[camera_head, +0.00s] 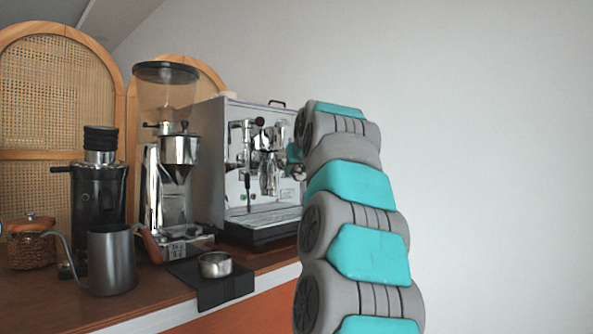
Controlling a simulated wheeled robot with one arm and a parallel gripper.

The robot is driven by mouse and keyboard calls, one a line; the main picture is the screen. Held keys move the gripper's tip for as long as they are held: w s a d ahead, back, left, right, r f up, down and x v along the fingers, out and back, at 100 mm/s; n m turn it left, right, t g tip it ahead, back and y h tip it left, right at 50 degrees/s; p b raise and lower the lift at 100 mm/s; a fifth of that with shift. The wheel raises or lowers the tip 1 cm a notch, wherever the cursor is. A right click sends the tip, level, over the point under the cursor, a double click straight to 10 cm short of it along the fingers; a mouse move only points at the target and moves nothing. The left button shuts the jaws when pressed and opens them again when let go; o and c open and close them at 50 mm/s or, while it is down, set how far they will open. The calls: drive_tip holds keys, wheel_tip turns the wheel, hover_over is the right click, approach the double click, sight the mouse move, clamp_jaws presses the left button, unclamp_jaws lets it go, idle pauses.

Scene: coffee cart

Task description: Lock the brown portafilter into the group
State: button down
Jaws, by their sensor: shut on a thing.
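The espresso machine (212,150) is a silver box on the counter. Its chrome group (268,172) is on the front, above the drip tray (262,222). My grey and teal arm rises at the right and covers the machine's right side. Only a small part of my gripper (294,158) shows, at the arm's left edge, close to the right of the group. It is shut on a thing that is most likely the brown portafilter. The handle and jaws are hidden, so I cannot tell how the portafilter sits against the group.
A grinder (178,185) stands left of the machine. A grey kettle (112,262), a black grinder (98,190) and a jar (32,252) are further left. A metal cup (215,263) sits on a black mat (228,290) at the counter's front edge. Space right of my arm is clear.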

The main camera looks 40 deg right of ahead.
drive_tip(key=shift+r, duration=0.15)
drive_tip(key=shift+s+d+r+y+p, duration=0.1)
drive_tip(key=shift+s+d+y+p, duration=0.15)
drive_tip(key=shift+p, duration=0.2)
drive_tip(key=shift+d+n+t+y+p, duration=0.3)
drive_tip(key=shift+n+y+p, duration=0.15)
drive_tip(key=shift+n+p, duration=0.15)
drive_tip(key=shift+s+d+f, duration=0.1)
drive_tip(key=shift+f, duration=0.1)
drive_tip(key=shift+d+p, duration=0.1)
drive_tip(key=shift+p, duration=0.2)
drive_tip(key=shift+s+d+n+t+y+p, duration=0.3)
drive_tip(key=shift+d+n+y+p, duration=0.3)
drive_tip(key=shift+n+y, duration=0.15)
